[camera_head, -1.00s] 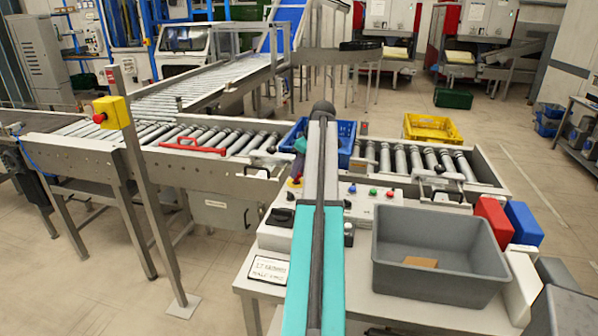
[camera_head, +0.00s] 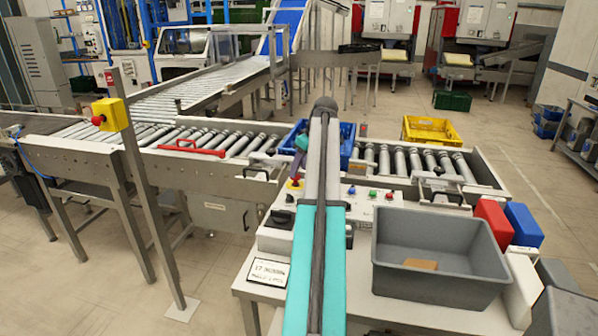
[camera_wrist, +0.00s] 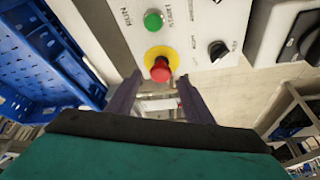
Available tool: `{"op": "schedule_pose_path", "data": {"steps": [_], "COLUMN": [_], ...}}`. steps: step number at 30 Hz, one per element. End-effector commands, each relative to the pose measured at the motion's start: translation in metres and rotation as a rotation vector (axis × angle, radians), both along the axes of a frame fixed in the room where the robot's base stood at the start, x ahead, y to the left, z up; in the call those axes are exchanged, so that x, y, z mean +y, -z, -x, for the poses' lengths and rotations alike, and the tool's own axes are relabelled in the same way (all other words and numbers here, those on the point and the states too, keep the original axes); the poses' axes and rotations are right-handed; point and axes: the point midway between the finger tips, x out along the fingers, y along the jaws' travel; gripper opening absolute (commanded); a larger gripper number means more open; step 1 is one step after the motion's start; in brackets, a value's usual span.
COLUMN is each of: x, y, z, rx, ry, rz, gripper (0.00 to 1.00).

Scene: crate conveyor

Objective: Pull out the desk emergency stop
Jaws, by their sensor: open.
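The desk emergency stop is a red mushroom button (camera_wrist: 160,72) on a round yellow base, set in the pale control panel (camera_wrist: 195,45). It also shows small in the head view (camera_head: 295,184), just left of my arm. My gripper (camera_wrist: 160,84) is open, its two dark fingers on either side of the button's near edge in the wrist view. In the head view my gripper (camera_head: 299,158) is just above the button, partly hidden behind my arm. Contact with the button cannot be told.
A green button (camera_wrist: 153,20) and a black knob (camera_wrist: 218,50) sit close by on the panel. A blue crate (camera_head: 345,143) stands behind the panel. A grey bin (camera_head: 440,225) is to the right. Another emergency stop on a yellow box (camera_head: 112,114) is at far left.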

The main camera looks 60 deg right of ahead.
Motion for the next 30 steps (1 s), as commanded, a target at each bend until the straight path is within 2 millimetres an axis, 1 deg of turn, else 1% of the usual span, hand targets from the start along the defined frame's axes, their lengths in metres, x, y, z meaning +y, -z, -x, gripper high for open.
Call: {"op": "schedule_pose_path", "data": {"steps": [15,21,25,30], "x": [0.002,0.003,0.004,0.004], "y": [-0.072,-0.095,-0.104,-0.108], "z": [0.029,0.039,0.042,0.044], "rx": [-0.002,-0.002,-0.002,-0.001], "ry": [0.000,-0.001,0.000,0.000], "rz": [0.002,0.001,0.000,0.000], "gripper": [0.47,0.47,0.47,0.47]}}
